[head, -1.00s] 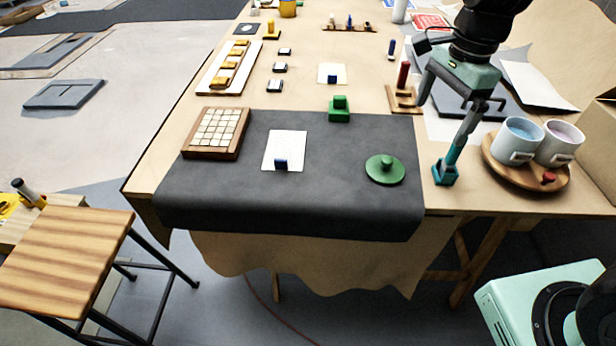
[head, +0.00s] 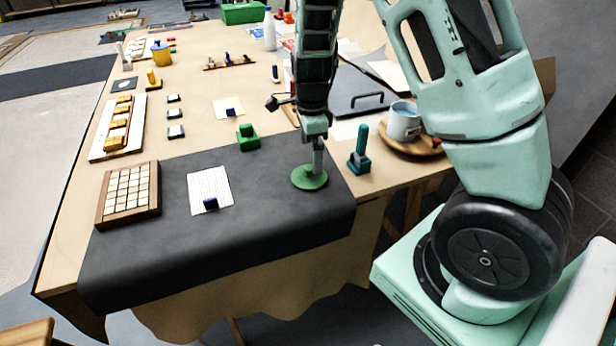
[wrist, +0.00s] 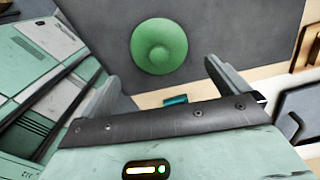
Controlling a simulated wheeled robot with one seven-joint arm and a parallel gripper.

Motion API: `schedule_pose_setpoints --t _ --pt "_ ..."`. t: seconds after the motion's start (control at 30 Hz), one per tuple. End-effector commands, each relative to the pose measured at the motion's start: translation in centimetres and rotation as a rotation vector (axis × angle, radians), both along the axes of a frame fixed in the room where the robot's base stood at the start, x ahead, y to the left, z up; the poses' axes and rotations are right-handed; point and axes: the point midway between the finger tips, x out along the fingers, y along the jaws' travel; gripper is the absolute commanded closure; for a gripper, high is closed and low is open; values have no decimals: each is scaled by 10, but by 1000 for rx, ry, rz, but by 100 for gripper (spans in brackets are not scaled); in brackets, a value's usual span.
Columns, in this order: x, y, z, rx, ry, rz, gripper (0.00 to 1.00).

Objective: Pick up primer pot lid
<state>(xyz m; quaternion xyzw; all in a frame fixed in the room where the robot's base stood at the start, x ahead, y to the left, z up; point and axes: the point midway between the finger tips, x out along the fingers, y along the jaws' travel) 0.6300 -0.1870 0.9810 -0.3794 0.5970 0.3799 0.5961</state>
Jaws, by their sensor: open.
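The primer pot lid (head: 304,181) looks like a green round disc with a central knob. It lies flat on the dark mat (head: 262,235) near the mat's right edge. My gripper (head: 318,164) is over it, pointing down, and hides part of its top and knob in the head view. In the wrist view the whole lid (wrist: 158,46) shows with its knob, ahead of my two spread fingers (wrist: 164,70). The fingers are apart with nothing between them. The head view does not show clearly how far above the lid they are.
A teal-handled tool (head: 360,151) stands just right of the lid. A green block (head: 247,137) sits behind-left, and a white card (head: 209,187) lies left. A mug (head: 403,122) on a round wooden tray (head: 428,150) is at the right. The mat's front is clear.

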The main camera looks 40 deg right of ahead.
Motion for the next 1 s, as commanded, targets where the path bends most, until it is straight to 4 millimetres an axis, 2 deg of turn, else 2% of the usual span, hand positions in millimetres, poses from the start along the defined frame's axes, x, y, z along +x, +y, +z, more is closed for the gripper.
schedule_pose_setpoints --t 0.1,0.27,0.6,0.87,0.9,1.0 --pt "0 0 -13 0 1 -2 0" --pt "0 1 -22 1 2 0 0" --pt "1 4 -65 0 1 -2 0" --pt "1 4 -69 0 -1 0 0" --pt "1 4 -69 0 -1 0 6" --pt "1 4 -69 0 -1 0 33"
